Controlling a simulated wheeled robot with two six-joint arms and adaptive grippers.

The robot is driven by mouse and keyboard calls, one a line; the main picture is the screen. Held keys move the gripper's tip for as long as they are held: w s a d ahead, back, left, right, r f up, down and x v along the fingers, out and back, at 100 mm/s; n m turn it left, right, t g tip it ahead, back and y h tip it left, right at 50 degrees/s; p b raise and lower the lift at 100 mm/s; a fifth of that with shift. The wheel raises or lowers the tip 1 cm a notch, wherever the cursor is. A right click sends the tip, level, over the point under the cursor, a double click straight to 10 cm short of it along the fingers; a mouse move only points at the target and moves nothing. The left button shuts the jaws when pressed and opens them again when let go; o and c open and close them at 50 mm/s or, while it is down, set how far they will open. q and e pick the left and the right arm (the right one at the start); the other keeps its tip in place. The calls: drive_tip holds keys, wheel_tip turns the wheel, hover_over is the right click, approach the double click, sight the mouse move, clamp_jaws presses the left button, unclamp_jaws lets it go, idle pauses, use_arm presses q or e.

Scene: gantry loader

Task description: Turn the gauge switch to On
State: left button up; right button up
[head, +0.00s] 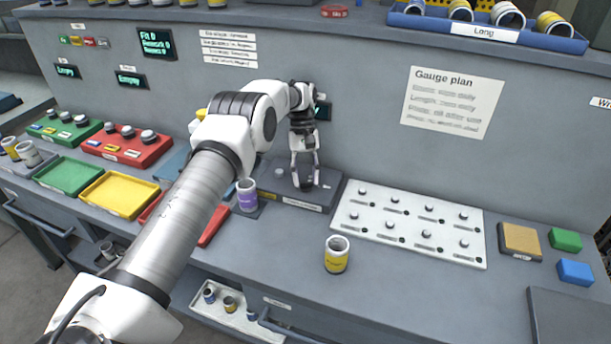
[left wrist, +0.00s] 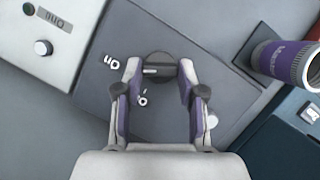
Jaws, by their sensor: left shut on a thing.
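The gauge switch is a round black knob (left wrist: 158,60) with a short white mark, on the dark grey gauge box (head: 272,182). White lettering sits beside it on the box in the left wrist view; it is upside down and I cannot read it for sure. My left gripper (head: 305,172) reaches down from above onto the box. In the left wrist view its fingertips (left wrist: 160,68) are on either side of the knob, shut on it. The knob's exact setting is hard to tell. My right gripper is not in view.
A purple-labelled cup (head: 247,194) stands just left of the gauge box. A yellow-labelled cup (head: 337,256) stands in front. A white panel with several knobs (head: 350,217) lies to the right. Green (head: 68,176) and yellow (head: 118,195) trays are at left.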

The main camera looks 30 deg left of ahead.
use_arm(q)
drive_tip(key=shift+f, duration=0.1)
drive_tip(key=o, duration=1.1)
drive_tip(key=shift+o, duration=0.2)
wheel_tip(320, 180, up, 10)
